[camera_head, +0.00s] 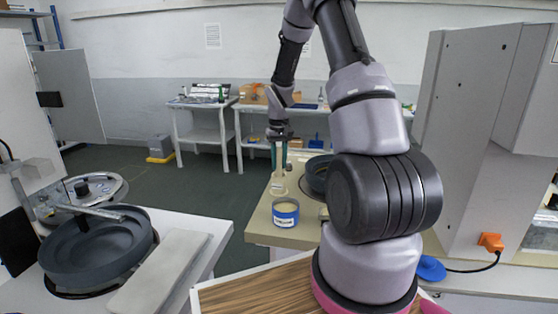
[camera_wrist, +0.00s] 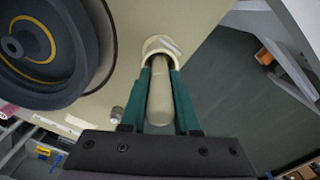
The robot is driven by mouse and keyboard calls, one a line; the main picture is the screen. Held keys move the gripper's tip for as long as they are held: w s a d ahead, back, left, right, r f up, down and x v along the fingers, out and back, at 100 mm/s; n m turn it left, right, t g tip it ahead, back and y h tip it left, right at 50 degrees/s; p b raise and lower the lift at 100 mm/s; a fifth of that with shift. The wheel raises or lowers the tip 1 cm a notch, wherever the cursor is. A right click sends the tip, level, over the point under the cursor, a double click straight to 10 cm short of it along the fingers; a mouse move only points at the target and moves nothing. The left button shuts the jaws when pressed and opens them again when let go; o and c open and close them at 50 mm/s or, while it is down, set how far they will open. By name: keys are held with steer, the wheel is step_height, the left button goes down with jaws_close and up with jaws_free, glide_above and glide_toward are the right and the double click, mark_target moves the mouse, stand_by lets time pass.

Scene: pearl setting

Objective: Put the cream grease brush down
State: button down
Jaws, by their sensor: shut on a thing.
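The cream grease brush shows in the wrist view (camera_wrist: 160,102), with its handle between my green fingers and its wider round end beyond the fingertips, over the beige bench top. My gripper (camera_wrist: 160,66) is shut on the handle. In the head view my gripper (camera_head: 279,163) points down over the left part of the beige bench (camera_head: 262,224), and the brush (camera_head: 278,184) hangs below it, roughly upright. I cannot tell whether its lower end touches the bench.
A blue tin with pale contents (camera_head: 286,213) stands on the bench in front of the brush. A dark round wheel-like part (camera_wrist: 42,46) lies close beside the brush. The bench edge and floor are near on the other side. Another dark dish (camera_head: 97,246) is at left.

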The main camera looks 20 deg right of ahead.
steer(key=shift+f, duration=0.1)
steer(key=c, duration=0.6)
jaws_free()
step_height(320, 180, up, 11)
steer(key=shift+r, duration=0.1)
steer(key=s+a+r+m+t, duration=0.1)
steer(key=s+a+r+t, duration=0.15)
steer(key=s+r, duration=0.45)
steer(key=s+a+r+m+t, duration=0.1)
steer(key=s+a+r, duration=0.3)
steer(key=r, duration=0.5)
steer(key=s+a+r+t, duration=0.1)
steer(key=s, duration=0.4)
steer(key=s+a+r+t+y, duration=0.1)
steer(key=s+r, duration=0.1)
steer(key=s, duration=0.4)
steer(key=s+r+m+t+y, duration=0.1)
steer(key=s+r, duration=0.1)
steer(key=s, duration=0.3)
steer(key=shift+s+a+t, duration=0.25)
steer(key=shift+a+t, duration=0.1)
steer(key=shift+a, duration=0.05)
